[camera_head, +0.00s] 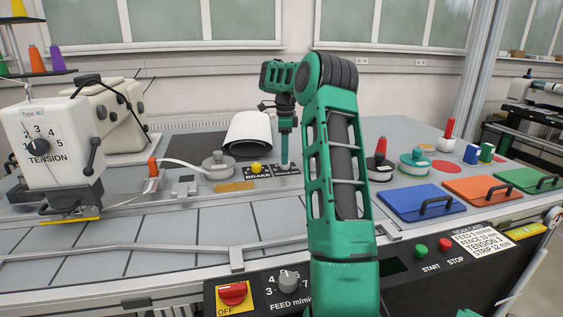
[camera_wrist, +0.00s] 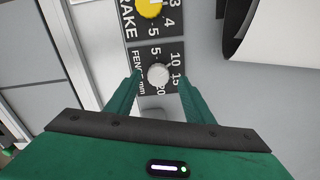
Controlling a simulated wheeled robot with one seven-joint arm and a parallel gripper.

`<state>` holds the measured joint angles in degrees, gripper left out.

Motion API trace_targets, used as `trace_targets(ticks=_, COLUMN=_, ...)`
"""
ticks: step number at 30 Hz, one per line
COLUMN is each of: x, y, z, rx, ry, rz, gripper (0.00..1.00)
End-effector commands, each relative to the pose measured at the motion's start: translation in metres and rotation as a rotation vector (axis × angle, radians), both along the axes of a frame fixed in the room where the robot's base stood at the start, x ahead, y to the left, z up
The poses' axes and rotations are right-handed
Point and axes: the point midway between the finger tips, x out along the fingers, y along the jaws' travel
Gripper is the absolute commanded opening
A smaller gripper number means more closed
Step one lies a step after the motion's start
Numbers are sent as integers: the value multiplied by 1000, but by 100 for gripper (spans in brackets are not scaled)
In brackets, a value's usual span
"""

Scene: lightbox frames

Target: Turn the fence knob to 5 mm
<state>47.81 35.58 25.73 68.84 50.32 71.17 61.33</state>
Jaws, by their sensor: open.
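The fence knob (camera_wrist: 158,74) is a small pale grey knob on a black plate marked FENCE mm with 5, 10, 15 and 20 in the wrist view. Its pointer is too small to read. My gripper (camera_wrist: 160,82) is open, with one green finger on each side of the knob; I cannot tell whether they touch it. In the head view my gripper (camera_head: 284,163) points down at the fence plate (camera_head: 292,170), and the knob there is mostly hidden by it.
The yellow brake knob (camera_wrist: 150,8) is right beside the fence plate. A grey round disc (camera_head: 218,164) is to the left. A seam card (camera_head: 482,240) at the front right reads FENCE 10 mm.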

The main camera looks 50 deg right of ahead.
Motion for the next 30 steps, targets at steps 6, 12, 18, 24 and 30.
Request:
trace_targets(ticks=6, x=-1, y=0, z=-22, rx=1, ry=1, rz=-1, gripper=48)
trace_targets(ticks=12, x=0, y=0, z=-27, rx=0, ry=0, rz=0, gripper=48)
trace_targets(ticks=18, x=0, y=0, z=-27, rx=0, ry=0, rz=0, gripper=43)
trace_targets(ticks=24, x=0, y=0, z=-26, rx=-1, ry=-1, rz=1, gripper=7)
trace_targets(ticks=30, x=1, y=0, z=-26, rx=-3, ry=-3, rz=10, gripper=7)
